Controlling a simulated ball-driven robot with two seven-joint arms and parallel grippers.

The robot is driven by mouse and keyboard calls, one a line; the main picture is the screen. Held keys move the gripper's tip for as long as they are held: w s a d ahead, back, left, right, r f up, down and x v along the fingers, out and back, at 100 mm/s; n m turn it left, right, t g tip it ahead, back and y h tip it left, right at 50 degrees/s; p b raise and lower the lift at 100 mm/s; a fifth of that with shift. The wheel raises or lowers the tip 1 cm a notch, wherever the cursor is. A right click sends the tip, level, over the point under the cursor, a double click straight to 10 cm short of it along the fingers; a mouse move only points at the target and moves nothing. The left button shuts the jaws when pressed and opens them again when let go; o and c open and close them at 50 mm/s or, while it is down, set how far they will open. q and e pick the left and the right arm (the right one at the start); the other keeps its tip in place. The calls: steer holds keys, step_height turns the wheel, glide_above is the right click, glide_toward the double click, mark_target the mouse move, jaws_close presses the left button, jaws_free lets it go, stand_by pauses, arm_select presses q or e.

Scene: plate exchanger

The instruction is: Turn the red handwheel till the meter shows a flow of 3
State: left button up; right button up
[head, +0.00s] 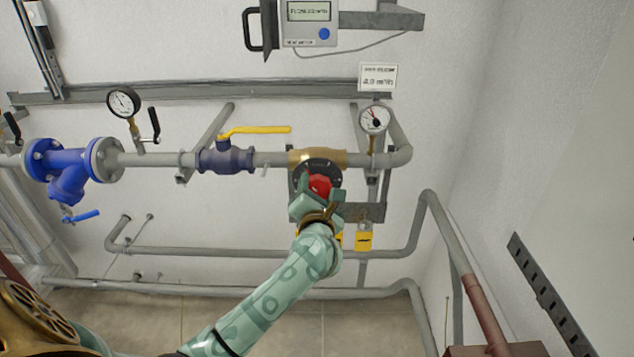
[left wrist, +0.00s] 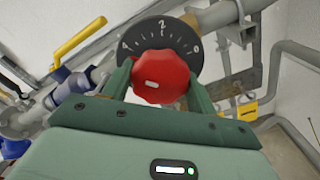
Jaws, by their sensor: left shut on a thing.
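The red handwheel (head: 320,185) sits on the brass valve (head: 317,157) on the upper pipe. In the left wrist view the red handwheel (left wrist: 160,77) stands in front of a black dial (left wrist: 166,40) with white marks and the numbers 4, 2 and 0. My left gripper (head: 319,193) is shut on the handwheel, with green fingers on both sides of it in the left wrist view (left wrist: 160,90). The meter (head: 309,22) hangs on the wall at the top; its screen text is too small to read. My right gripper is not in view.
A white sign (head: 378,77) hangs above a round gauge (head: 374,119) right of the valve. A yellow lever (head: 255,130) tops a dark ball valve to the left. A blue strainer (head: 65,172) and another gauge (head: 123,103) are further left. Lower pipes run below.

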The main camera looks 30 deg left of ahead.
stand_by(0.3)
arm_select(q)
steer(key=o, duration=1)
steer(key=shift+s+d, duration=0.1)
steer(key=b+v, duration=0.2)
steer(key=v, duration=1.4)
steer(key=shift+s, duration=0.15)
steer(key=shift+m, duration=0.3)
